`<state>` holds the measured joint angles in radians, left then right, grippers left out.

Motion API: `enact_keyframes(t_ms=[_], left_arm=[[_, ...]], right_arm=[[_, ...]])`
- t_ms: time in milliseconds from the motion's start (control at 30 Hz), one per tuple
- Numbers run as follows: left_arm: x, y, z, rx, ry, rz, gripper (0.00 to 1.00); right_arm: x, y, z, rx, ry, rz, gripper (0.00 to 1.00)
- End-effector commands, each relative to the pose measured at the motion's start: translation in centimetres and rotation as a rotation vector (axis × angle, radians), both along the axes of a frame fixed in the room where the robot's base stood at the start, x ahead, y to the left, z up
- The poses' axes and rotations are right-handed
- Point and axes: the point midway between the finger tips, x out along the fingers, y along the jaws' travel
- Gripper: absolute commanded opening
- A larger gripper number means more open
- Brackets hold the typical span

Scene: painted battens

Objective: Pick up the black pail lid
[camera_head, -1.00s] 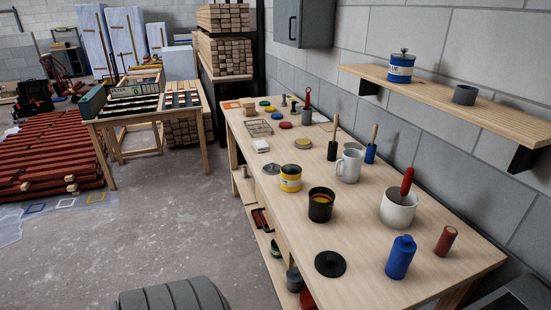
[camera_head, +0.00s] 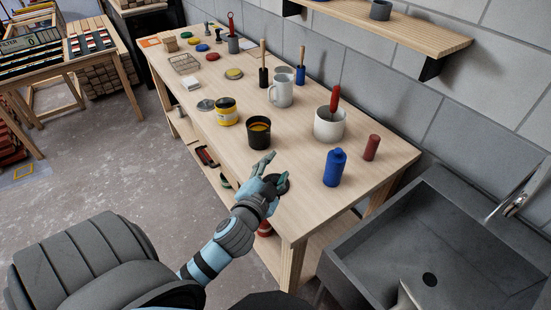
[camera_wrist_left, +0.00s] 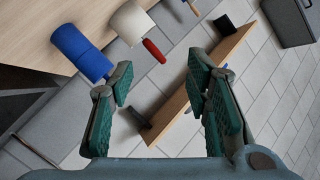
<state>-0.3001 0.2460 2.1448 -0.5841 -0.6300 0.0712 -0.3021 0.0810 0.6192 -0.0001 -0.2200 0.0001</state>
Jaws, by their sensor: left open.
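The black pail lid (camera_head: 283,187) lies on the workbench (camera_head: 222,172) near its front edge in the head view, partly hidden behind my left gripper. My left gripper (camera_head: 274,168) is open in front of and over the lid, with nothing between its fingers. I cannot tell whether it touches the lid. The open fingers (camera_wrist_left: 160,75) also show in the left wrist view, with green pads; the lid does not show there. My right gripper is not in view.
A blue bottle (camera_head: 335,167), a red cylinder (camera_head: 371,147) and a white pot (camera_head: 329,125) stand to the right. A yellow can (camera_head: 227,112) and a mug (camera_head: 281,92) stand farther back. A grey sink (camera_head: 400,235) adjoins the bench.

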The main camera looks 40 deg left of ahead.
Motion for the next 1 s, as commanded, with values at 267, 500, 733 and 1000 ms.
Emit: enact_keyframes(t_ms=[267,500,733,1000], left_arm=[[5.2,-14.9,16.4,1.049,-0.623,-0.728,0.44],[5.5,-5.7,1.7,1.868,0.291,-1.655,0.44],[2.1,4.4,0.5,1.743,0.907,-1.799,0.44],[3.7,4.5,-6.4,1.741,0.909,-1.804,0.44]], right_arm=[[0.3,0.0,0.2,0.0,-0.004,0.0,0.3],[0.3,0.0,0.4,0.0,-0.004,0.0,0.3],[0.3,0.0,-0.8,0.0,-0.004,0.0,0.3],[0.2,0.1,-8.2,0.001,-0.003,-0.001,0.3]])
